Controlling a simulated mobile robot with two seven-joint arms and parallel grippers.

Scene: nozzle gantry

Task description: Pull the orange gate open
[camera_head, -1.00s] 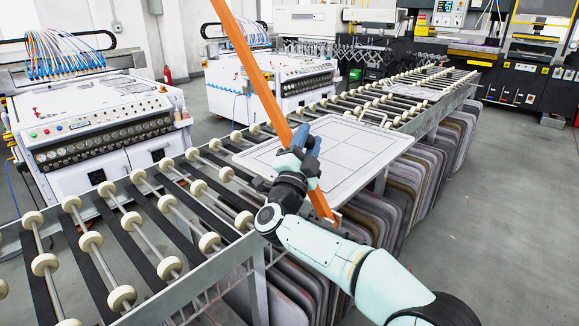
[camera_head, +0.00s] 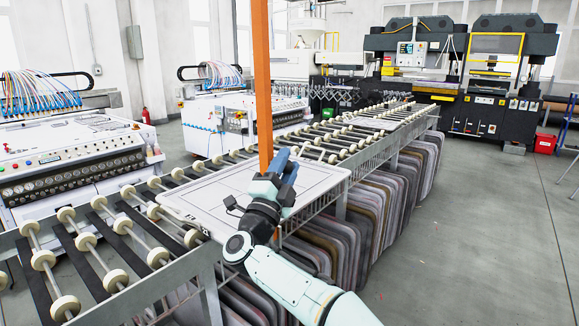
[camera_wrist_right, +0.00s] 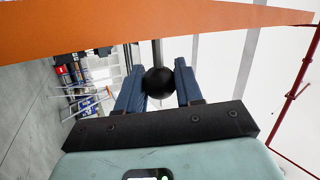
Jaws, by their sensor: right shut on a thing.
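The orange gate (camera_head: 262,85) shows in the head view as a tall upright orange bar, with its lower end behind my right gripper (camera_head: 287,165). In the right wrist view the gate (camera_wrist_right: 120,28) crosses the top as a wide orange band. There a round black knob (camera_wrist_right: 158,84) sits between the two blue fingers of my right gripper (camera_wrist_right: 160,84), which are shut on it. A short grey stem runs from the knob toward the orange band. The far side of the gate is hidden. My left gripper is not in view.
A white panel (camera_head: 205,197) lies on the roller conveyor (camera_head: 115,250) beneath my right arm. Several rounded boards (camera_head: 370,205) stand under the conveyor. White machines (camera_head: 65,165) stand on the left, dark machines (camera_head: 490,75) at the back. Grey floor (camera_head: 470,230) on the right is open.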

